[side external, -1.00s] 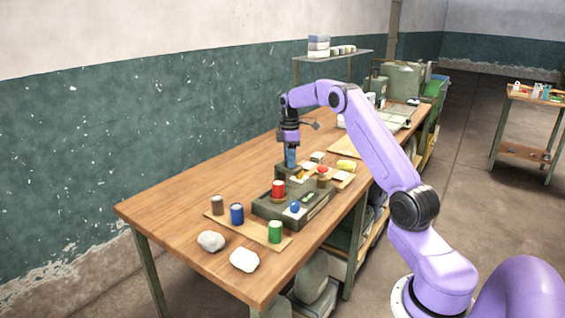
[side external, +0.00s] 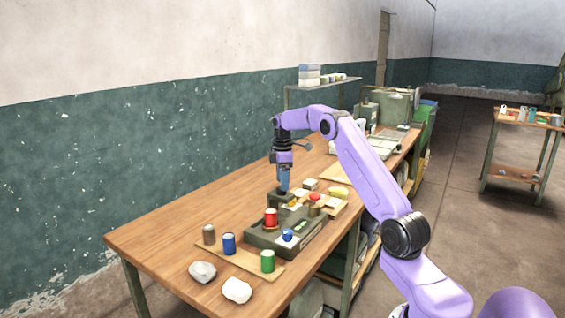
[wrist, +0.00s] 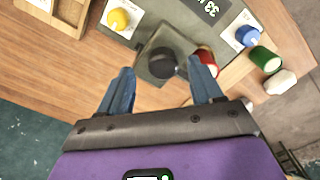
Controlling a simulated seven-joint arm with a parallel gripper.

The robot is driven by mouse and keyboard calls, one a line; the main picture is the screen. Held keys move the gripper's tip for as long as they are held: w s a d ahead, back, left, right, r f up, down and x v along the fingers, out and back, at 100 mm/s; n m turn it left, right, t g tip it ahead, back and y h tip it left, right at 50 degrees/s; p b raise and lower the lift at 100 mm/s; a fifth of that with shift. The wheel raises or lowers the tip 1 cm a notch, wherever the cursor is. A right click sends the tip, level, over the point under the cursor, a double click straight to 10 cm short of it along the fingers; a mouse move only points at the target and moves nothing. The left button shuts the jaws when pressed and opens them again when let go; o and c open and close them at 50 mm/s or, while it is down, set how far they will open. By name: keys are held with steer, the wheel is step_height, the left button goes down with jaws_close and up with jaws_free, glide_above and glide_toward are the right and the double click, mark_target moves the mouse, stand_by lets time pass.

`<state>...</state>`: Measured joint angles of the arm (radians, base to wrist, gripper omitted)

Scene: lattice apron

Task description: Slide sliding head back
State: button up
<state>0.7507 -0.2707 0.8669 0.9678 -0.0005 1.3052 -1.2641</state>
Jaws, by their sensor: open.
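The dark grey-green device (side external: 262,240) stands on the wooden table in the side view. In the wrist view, a dark round knob (wrist: 162,62) sits on a grey-green block (wrist: 150,45), which looks like the sliding head. My gripper (wrist: 162,70) is open, with one blue finger to each side of the knob and a gap on both sides. The knob is in line with the fingertips; their height above the block is unclear. In the side view my gripper (side external: 283,192) points down over the device's far end, and its fingertips partly hide the contact area.
A red cylinder (side external: 271,217) is on the device, and shows partly hidden beside the right finger in the wrist view. A yellow knob (wrist: 119,19) and a blue knob (wrist: 247,36) are near.

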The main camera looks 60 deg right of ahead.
step_height(320, 180, up, 10)
stand_by(0.4)
steer(key=shift+f, duration=0.1)
steer(key=s+a+r+n, duration=0.1)
steer(key=s+a, duration=0.2)
steer(key=a, duration=2.4)
steer(key=s+a+f+n, duration=0.1)
steer(key=s+a, duration=1)
steer(key=s, duration=0.1)
steer(key=s+f, duration=0.3)
steer(key=s, duration=0.8)
steer(key=s+f+n, duration=0.1)
steer(key=s+f, duration=0.3)
steer(key=s, duration=0.8)
steer(key=shift+s+f+n, duration=0.15)
steer(key=shift+s+n, duration=0.05)
steer(key=shift+n, duration=0.1)
